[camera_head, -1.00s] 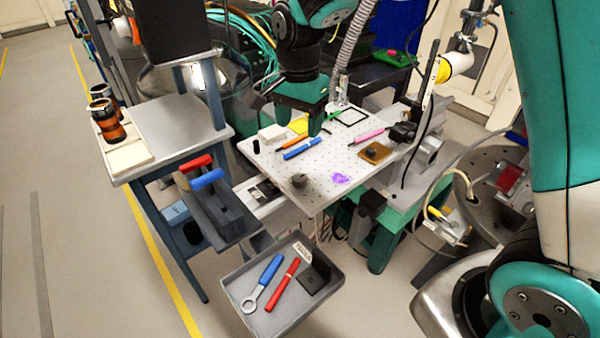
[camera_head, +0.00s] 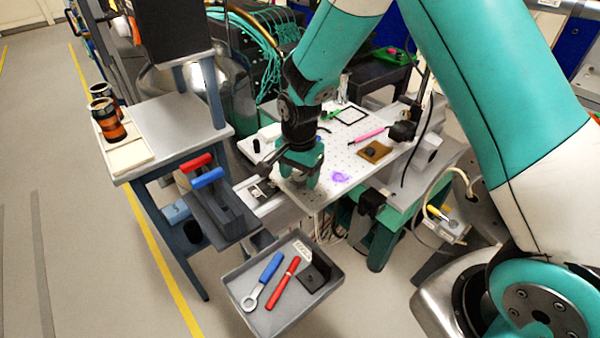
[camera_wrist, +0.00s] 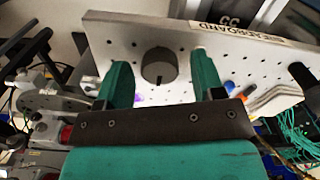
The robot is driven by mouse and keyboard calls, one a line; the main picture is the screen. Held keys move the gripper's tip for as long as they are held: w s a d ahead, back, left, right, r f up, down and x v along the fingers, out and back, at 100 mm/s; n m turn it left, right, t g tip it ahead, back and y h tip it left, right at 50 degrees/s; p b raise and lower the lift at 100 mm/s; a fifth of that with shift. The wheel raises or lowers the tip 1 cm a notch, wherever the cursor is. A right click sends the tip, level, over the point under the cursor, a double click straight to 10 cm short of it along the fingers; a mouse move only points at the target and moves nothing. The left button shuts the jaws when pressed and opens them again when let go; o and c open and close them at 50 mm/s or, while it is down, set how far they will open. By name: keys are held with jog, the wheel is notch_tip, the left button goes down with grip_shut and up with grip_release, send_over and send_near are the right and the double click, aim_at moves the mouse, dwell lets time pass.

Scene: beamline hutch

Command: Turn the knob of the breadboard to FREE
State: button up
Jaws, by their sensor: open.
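The breadboard (camera_head: 338,152) is a pale perforated plate; its labelled edge also shows in the wrist view (camera_wrist: 115,33). The knob (camera_wrist: 158,66) is a dark grey round cap standing on the plate, with a pointer line on its lower side in the wrist view. My gripper (camera_wrist: 160,62) is open, with one green finger on each side of the knob and a visible gap on both sides. In the head view my gripper (camera_head: 298,178) is over the board's front corner and hides the knob. I cannot read a FREE marking.
On the board are a purple patch (camera_head: 340,177), a brown square plate (camera_head: 375,151) and a pink marker (camera_head: 369,135). A grey tray (camera_head: 239,284) with tools stands below the front edge. A side table (camera_head: 180,115) is at left.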

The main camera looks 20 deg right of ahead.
jog(key=c, duration=0.9)
jog(key=shift+n, duration=0.3)
jog(key=n, duration=0.4)
jog(key=shift+r+p, duration=0.1)
jog(key=shift+p, duration=0.3)
jog(key=n, duration=0.5)
jog(key=shift+p, duration=0.3)
jog(key=n, duration=0.4)
jog(key=shift+w+n+p, duration=0.1)
jog(key=shift+n+p, duration=0.2)
jog(key=shift+n, duration=1.8)
